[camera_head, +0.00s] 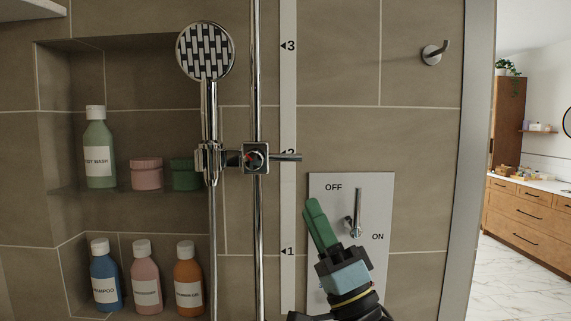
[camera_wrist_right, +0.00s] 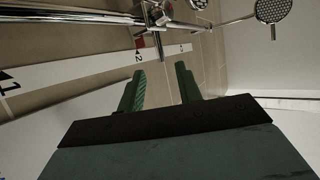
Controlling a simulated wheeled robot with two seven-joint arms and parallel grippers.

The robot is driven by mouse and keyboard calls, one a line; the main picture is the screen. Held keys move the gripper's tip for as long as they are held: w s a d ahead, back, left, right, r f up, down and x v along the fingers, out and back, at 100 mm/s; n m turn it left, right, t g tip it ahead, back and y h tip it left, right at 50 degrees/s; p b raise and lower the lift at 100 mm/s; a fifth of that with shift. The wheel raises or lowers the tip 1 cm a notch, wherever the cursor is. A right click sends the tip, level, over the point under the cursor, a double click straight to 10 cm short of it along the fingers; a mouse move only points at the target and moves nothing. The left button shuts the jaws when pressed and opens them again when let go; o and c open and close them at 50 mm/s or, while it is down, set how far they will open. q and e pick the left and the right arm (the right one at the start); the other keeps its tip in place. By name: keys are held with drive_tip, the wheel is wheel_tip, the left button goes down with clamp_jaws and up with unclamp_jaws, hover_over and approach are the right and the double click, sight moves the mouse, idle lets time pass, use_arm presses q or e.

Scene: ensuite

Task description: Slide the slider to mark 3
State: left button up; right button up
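The slider (camera_head: 255,158) is a chrome clamp on the vertical rail (camera_head: 258,90). It sits level with mark 2, and its lever (camera_head: 287,157) partly covers that number. It holds the round shower head (camera_head: 206,52). Mark 3 (camera_head: 289,46) is higher on the pale scale strip (camera_head: 288,110); mark 1 (camera_head: 289,251) is below. My right gripper (camera_head: 318,222) has green fingers and is in front of the valve plate, below and right of the slider. In the right wrist view its fingers (camera_wrist_right: 158,88) are apart and empty, with the slider (camera_wrist_right: 158,15) beyond them. My left gripper is not in view.
A valve plate (camera_head: 377,200) marked OFF and ON has a chrome lever (camera_head: 354,215). A wall niche at left holds several bottles and jars. A robe hook (camera_head: 433,53) is at upper right. The wall between the plate and the hook is clear.

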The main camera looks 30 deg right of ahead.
sight(285, 158)
drive_tip(key=p+x, duration=0.2)
drive_tip(key=x, duration=0.9)
drive_tip(key=shift+w+r+p, duration=0.25)
drive_tip(key=shift+w+p, duration=0.05)
drive_tip(key=shift+p, duration=0.1)
clamp_jaws()
